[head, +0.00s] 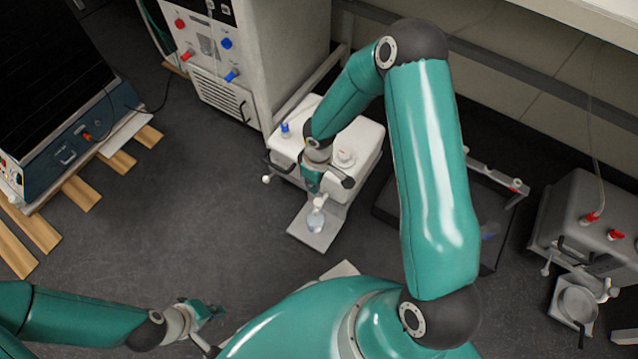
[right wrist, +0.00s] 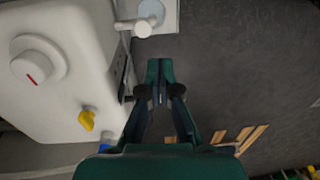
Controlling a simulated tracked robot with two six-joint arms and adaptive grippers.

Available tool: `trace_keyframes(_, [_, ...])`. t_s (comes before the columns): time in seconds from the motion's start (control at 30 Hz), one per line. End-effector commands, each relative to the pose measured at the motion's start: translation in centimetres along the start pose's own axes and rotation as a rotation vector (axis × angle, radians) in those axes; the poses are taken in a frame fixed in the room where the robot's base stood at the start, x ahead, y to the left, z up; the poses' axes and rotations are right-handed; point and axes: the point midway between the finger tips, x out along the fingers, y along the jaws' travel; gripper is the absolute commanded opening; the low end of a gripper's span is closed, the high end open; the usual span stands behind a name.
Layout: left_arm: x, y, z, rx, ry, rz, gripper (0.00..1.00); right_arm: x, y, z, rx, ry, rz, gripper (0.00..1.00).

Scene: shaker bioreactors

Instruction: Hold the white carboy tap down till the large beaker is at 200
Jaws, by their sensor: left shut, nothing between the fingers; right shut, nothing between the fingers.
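The white carboy (head: 366,140) stands at the centre back, and its body also fills the left of the right wrist view (right wrist: 70,75). Its white tap (head: 320,201) sticks out at the front, seen at the top of the wrist view (right wrist: 140,27). The beaker (head: 316,223) stands under the tap on a pale plate (head: 318,240); its level is too small to read. My right gripper (head: 311,187) is shut and empty at the carboy's front, its fingertips (right wrist: 160,70) apart from the tap in the wrist picture. My left gripper (head: 215,310) is shut and empty, low over the floor.
A grey carboy (head: 590,215) with red fittings and its own vessel (head: 577,303) stands at the right. A white cabinet (head: 285,45) stands behind left. A blue-framed unit (head: 70,140) rests on wooden slats at the left. The floor at centre left is clear.

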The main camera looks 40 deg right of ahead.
Motion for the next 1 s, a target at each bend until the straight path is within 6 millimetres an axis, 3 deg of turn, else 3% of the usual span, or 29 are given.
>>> trace_keyframes(0.2, [0.0,0.0,0.0,0.0,0.0,0.0,0.0,2.6,-11.0,2.8,0.202,0.055,-0.247,0.0])
trace_keyframes(0.33, [0.0,0.0,0.0,0.0,0.0,0.0,0.0,3.2,-15.2,5.1,0.375,0.074,-0.303,0.0])
trace_keyframes(0.43, [0.0,0.0,0.0,0.0,0.0,0.0,0.0,3.5,-16.5,6.7,0.474,0.079,-0.293,0.0])
trace_keyframes(0.57, [0.0,0.0,0.0,0.0,0.0,0.0,0.0,3.6,-16.7,7.9,0.541,0.081,-0.27,0.0])
trace_keyframes(1.0, [0.0,0.0,0.0,0.0,0.0,0.0,0.0,3.6,-16.6,8.0,0.55,0.083,-0.265,0.0])
